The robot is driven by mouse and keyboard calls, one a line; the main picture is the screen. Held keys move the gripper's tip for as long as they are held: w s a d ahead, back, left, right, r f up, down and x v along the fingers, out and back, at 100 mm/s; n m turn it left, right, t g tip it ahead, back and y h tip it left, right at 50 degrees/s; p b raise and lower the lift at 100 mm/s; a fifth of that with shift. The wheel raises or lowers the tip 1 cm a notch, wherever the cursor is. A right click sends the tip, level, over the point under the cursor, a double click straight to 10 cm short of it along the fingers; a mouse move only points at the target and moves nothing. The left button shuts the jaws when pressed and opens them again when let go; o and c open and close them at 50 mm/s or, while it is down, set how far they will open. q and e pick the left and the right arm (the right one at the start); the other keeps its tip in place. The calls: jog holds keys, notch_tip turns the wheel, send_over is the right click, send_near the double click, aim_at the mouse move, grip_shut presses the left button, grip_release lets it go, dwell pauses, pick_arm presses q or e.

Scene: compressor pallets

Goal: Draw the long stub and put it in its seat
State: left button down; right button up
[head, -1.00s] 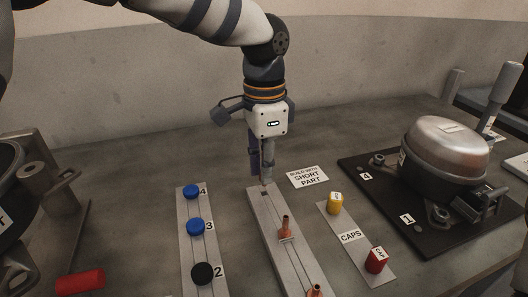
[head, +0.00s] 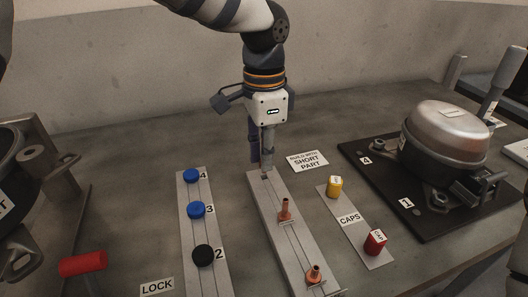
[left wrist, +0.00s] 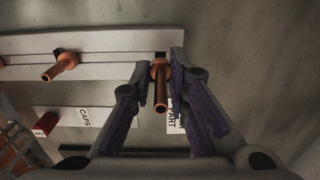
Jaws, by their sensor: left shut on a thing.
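My left gripper (head: 264,168) points down at the far end of a light grey rail (head: 272,202). In the left wrist view its fingers (left wrist: 160,75) are shut on a copper stub (left wrist: 160,92), beside the rail's end slot. Whether the stub's foot is still in the slot cannot be told. In the head view the fingers mostly hide this stub. Two other copper stubs stand on the rail, one in the middle (head: 285,209) and one near the front (head: 315,274). My right gripper is not seen.
Left is a numbered rail (head: 186,230) with blue and black knobs. Right are a caps strip (head: 358,232) with yellow (head: 334,187) and red (head: 375,242) caps, a "short part" card (head: 308,161), and a compressor (head: 446,140) on a dark plate (head: 385,195). A red handle (head: 83,263) is front left.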

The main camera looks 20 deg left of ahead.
pick_arm(q)
jog(key=shift+f, duration=1.3)
dwell(0.4)
jog(key=c, duration=1.5)
grip_release()
jog(key=shift+o, duration=0.2)
notch_tip(320, 180, up, 12)
jog(key=shift+r, duration=0.1)
